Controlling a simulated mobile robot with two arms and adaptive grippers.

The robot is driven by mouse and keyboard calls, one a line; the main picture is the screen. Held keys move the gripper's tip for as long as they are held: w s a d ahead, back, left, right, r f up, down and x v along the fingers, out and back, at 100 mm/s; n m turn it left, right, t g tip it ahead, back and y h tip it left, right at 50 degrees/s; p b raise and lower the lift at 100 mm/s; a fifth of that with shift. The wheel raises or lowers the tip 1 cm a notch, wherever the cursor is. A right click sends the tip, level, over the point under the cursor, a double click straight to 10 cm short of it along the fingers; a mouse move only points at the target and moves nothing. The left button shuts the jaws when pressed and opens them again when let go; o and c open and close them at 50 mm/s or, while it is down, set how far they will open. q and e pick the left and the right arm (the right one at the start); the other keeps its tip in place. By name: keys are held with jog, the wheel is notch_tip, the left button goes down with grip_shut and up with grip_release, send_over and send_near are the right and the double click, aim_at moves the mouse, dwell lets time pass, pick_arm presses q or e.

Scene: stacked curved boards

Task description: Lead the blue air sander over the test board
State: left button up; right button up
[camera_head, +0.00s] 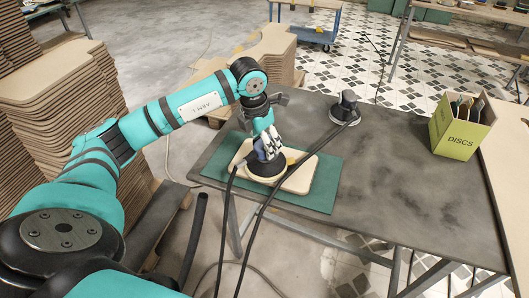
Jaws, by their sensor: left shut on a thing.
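The pale test board (299,179) lies flat on a green mat (322,194) on the dark table. The blue air sander (262,156) has a dark round pad and sits over the board's left part. My left gripper (268,145) reaches down from above and is shut on the sander's body. The fingers hide part of the sander. Whether the pad touches the board I cannot tell for sure. My right gripper is not in view.
A second, dark sander (345,108) stands at the table's back edge, its hose crossing near the board. A yellow-green DISCS box (454,141) stands at the right. Stacked curved boards (50,75) rise at the left. The table's (408,190) middle right is clear.

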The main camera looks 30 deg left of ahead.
pick_arm(q)
jog(key=shift+r+p, duration=1.75)
jog(key=shift+r, duration=1.4)
jog(key=shift+w, duration=0.15)
jog(key=w+a+r+p, duration=0.1)
jog(key=w+a+r, duration=0.1)
jog(key=w, duration=0.4)
notch_tip(320, 180, down, 8)
jog(key=b, duration=0.5)
jog(key=shift+d+f+h, duration=0.15)
jog(key=shift+f+h, duration=0.05)
jog(key=shift+h, duration=0.1)
jog(key=shift+w+f+b, duration=0.1)
jog(key=shift+f+b, duration=0.3)
jog(key=shift+f, duration=0.1)
jog(key=o, duration=0.3)
grip_shut()
